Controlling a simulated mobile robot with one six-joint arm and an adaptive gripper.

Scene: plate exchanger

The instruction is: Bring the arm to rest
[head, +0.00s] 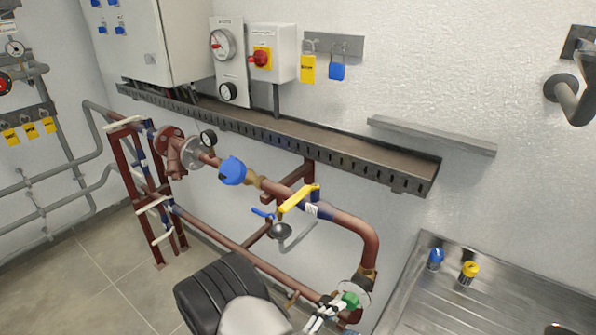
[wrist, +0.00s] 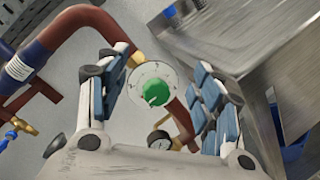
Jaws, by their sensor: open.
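My gripper (wrist: 162,75) is open in the wrist view, its two blue-padded fingers apart with nothing held between them. A green knob (wrist: 157,92) on a white round dial shows in the gap between the fingers. In the head view my gripper (head: 324,314) is at the bottom, close beside the green knob (head: 350,300) at the lower end of the red-brown pipe. I cannot tell whether a finger touches the dial. The pipe (wrist: 85,22) curves behind the fingers in the wrist view.
A yellow lever (head: 298,198) and a blue valve cap (head: 232,171) sit on the pipe above. A steel counter (head: 405,320) with a blue-capped (head: 435,259) and a yellow-capped item (head: 468,273) stands right. A small gauge (wrist: 158,141) is below the dial. Open floor (head: 90,285) lies left.

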